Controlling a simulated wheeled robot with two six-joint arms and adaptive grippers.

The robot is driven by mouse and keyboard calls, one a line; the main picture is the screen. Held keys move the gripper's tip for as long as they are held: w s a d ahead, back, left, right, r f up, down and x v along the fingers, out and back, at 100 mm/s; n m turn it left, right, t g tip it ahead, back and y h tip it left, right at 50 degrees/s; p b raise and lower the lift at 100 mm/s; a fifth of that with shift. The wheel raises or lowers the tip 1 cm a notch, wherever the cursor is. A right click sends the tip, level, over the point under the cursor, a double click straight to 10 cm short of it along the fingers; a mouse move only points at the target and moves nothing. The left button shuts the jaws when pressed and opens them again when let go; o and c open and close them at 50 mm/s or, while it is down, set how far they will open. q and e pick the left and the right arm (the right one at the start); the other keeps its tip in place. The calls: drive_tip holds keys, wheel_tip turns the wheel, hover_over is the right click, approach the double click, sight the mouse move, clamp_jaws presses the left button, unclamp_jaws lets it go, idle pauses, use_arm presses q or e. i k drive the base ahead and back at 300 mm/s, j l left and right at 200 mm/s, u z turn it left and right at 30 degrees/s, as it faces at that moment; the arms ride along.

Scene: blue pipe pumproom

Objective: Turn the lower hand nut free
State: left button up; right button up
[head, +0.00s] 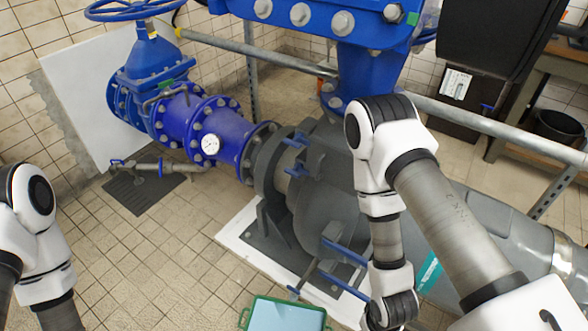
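Two blue hand nuts sit one above the other on the grey pump's (330,205) front cover: the upper hand nut (296,139) and the lower hand nut (297,170). I cannot tell how far the lower one is turned. More blue-handled fittings (345,252) show lower on the pump, beside my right forearm.
A green-edged tray (286,314) stands at the bottom middle. Blue pipework with a gauge (211,145) joins the pump from the left. A grey rail (480,122) crosses behind the pump. The tiled floor (165,255) at the lower left is largely clear.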

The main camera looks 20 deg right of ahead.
sight(299, 167)
drive_tip(key=i+u, duration=0.2)
drive_tip(key=u, duration=0.15)
drive_tip(key=i+l+u, duration=0.1)
drive_tip(key=u, duration=0.25)
drive_tip(key=i+l, duration=0.05)
drive_tip(key=i, duration=0.05)
